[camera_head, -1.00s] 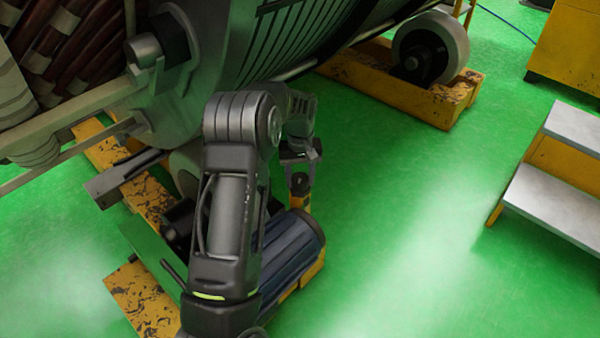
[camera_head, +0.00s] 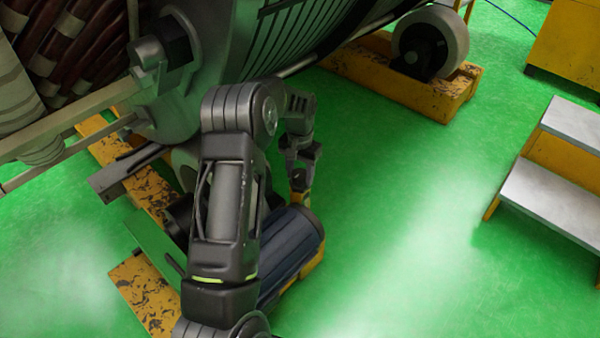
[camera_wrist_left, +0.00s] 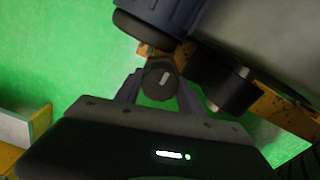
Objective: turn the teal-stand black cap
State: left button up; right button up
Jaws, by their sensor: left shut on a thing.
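My left gripper (camera_head: 300,172) is low beside the end of a dark blue ribbed motor. In the left wrist view, its two fingers (camera_wrist_left: 160,92) stand on either side of a round black cap (camera_wrist_left: 160,78) with a pale bar mark on its face, and they are shut on it. In the head view the black cap (camera_head: 300,182) is a small dark piece under the fingers, with yellow just below it. I cannot make out a teal stand; the cap's support is mostly hidden. My right gripper is not in view.
The dark blue motor (camera_head: 290,250) lies close to the gripper on a yellow base. A large grey stator (camera_head: 285,40) rises behind. A wheel (camera_head: 430,45) on a yellow beam stands at the back, and grey-topped steps (camera_head: 555,195) at right. The green floor (camera_head: 400,220) between is clear.

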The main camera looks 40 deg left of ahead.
aim_at(300, 174)
pick_arm(q)
jog(key=o, duration=1.4)
jog(key=shift+c, duration=0.2)
notch_tip(300, 174, up, 8)
jog(key=shift+f+p, duration=0.1)
jog(key=shift+p, duration=0.75)
jog(key=shift+s+f, duration=0.1)
